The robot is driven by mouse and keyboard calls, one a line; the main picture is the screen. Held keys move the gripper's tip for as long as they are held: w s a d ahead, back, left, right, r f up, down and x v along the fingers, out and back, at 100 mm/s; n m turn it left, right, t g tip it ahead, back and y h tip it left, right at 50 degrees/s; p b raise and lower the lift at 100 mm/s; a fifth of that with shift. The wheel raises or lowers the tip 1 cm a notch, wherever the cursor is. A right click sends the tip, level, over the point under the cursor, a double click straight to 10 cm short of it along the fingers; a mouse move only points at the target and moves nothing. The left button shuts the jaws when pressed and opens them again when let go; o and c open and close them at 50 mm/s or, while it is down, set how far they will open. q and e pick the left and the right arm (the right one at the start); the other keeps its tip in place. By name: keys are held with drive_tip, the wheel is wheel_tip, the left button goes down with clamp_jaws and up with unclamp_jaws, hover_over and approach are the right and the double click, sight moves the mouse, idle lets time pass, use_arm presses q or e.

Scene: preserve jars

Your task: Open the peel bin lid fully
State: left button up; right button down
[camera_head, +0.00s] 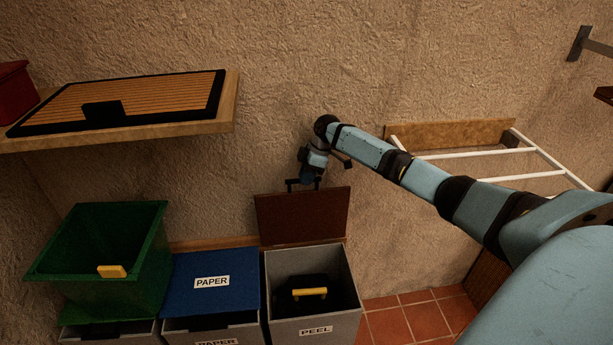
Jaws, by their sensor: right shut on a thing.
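The peel bin (315,329) is a grey box with a PEEL label, standing at the right end of the row of bins. Its brown lid (302,216) stands raised, about upright, at the bin's back edge near the wall, and the bin's mouth is open. My right gripper (303,183) is at the lid's top edge, shut on the lid's dark handle; the fingertips are small and partly hidden here. My left gripper is out of view.
Inside the bin is a dark object with a yellow handle (310,292). A blue-lidded paper bin (215,270) and a green crate (130,280) stand to the left. A wooden shelf (185,128) and white rack (480,155) project from the wall.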

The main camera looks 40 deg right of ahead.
drive_tip(key=c, duration=1.4)
unclamp_jaws()
drive_tip(key=shift+s+f, duration=0.2)
drive_tip(key=shift+f, duration=0.35)
drive_tip(key=o, duration=0.3)
drive_tip(key=shift+w+f, duration=0.1)
drive_tip(key=shift+w, duration=0.05)
drive_tip(key=shift+w+d, duration=0.15)
drive_tip(key=shift+r, duration=0.5)
drive_tip(key=v, duration=1.1)
drive_tip(key=shift+d, duration=0.2)
